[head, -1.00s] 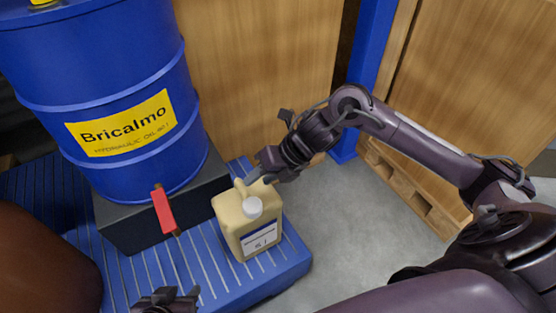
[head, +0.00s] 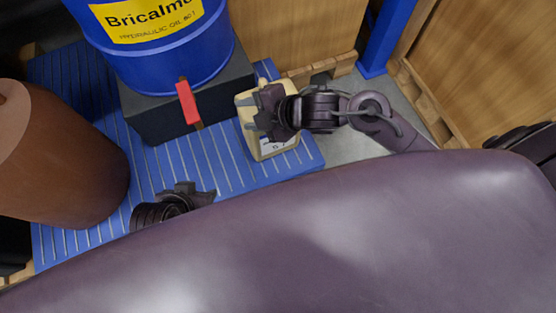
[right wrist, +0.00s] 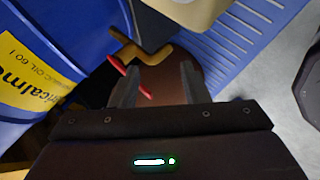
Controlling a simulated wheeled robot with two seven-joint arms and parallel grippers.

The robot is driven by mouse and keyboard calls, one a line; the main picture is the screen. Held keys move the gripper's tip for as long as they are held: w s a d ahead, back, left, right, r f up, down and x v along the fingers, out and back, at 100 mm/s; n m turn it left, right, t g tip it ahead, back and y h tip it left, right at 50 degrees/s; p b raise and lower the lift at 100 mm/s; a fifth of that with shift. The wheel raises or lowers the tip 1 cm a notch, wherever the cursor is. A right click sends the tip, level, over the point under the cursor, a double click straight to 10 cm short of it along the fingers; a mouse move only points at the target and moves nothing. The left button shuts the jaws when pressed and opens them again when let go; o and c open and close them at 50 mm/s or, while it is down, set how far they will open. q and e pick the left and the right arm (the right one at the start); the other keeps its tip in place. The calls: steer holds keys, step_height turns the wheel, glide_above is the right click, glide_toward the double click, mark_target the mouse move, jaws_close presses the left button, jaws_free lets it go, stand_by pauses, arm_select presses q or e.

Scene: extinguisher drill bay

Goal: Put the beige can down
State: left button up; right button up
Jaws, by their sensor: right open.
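The beige can (head: 247,126) stands upright on the blue ribbed platform (head: 222,165), just right of the drum's dark stand. Its white label shows low on its front, and my right gripper hides much of its top. My right gripper (head: 258,113) is open, pointing left across the can in the head view. In the right wrist view the can (right wrist: 188,12) shows at the top edge, beyond the open fingers (right wrist: 158,82) and not between them. My left gripper (head: 198,194) is low over the platform; its jaw opening is unclear.
A blue drum (head: 170,55) on a dark stand (head: 160,118) is left of the can, with a red tap handle (head: 188,102) facing it. A large brown cylinder (head: 60,160) stands at left. Wooden crates (head: 480,80) and a blue post (head: 388,35) are at right.

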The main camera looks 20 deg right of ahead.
steer(key=s+d+f+m+g+h, duration=0.1)
steer(key=s+f+m, duration=0.3)
steer(key=m, duration=0.4)
steer(key=s+d+f+m+g+h, duration=0.1)
steer(key=s+f+m+h, duration=0.2)
steer(key=s+m, duration=0.4)
steer(key=shift+d+f+m, duration=0.2)
steer(key=shift+f+m, duration=0.35)
steer(key=shift+m, duration=0.55)
steer(key=shift+s, duration=0.1)
